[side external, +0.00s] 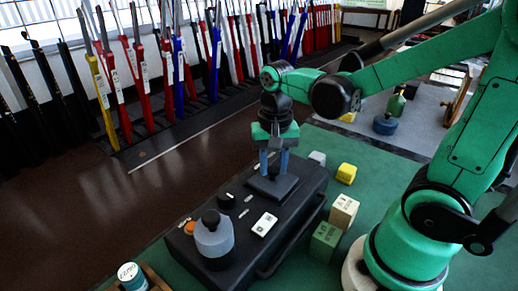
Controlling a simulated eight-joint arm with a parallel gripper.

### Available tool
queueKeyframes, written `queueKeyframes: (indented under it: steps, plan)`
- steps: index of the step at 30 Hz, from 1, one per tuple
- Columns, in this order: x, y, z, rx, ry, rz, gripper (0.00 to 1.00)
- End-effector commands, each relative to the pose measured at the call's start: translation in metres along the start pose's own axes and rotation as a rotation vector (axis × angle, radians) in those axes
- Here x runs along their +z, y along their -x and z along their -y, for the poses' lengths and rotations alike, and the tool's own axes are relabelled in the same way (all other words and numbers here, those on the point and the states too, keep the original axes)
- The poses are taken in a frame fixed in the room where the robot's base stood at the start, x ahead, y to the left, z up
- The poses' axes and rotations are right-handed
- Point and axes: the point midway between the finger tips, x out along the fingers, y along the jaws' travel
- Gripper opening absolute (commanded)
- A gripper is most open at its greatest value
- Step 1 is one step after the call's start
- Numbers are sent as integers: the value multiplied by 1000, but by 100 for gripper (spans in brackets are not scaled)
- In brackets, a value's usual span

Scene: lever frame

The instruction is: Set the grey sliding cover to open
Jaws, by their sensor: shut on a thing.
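The grey sliding cover (274,188) looks like a dark grey plate on top of the far end of a black box (290,228). My gripper (273,171) points straight down over this plate. Its two blue-grey fingers are shut on a small raised part of the cover, which is mostly hidden between the fingertips. I cannot tell from this view how far along its travel the cover stands, or what lies under it.
The box top also carries a white switch plate (264,224), a black knob (226,201), an orange disc (189,228) and a blue-grey cylinder (215,241). Lettered blocks (343,211) and a yellow block (346,173) stand right of the box. Coloured levers line the back.

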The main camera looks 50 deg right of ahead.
Motion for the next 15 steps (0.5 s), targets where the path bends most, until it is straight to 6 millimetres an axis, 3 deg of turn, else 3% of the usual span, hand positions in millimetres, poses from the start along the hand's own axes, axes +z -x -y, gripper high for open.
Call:
queueKeyframes:
  steps: [8, 15]
  plan:
    - [-1, 0, 0, 0, -1, 0, 0]
    - [-29, 0, -28, 0, -10, 0, 0]
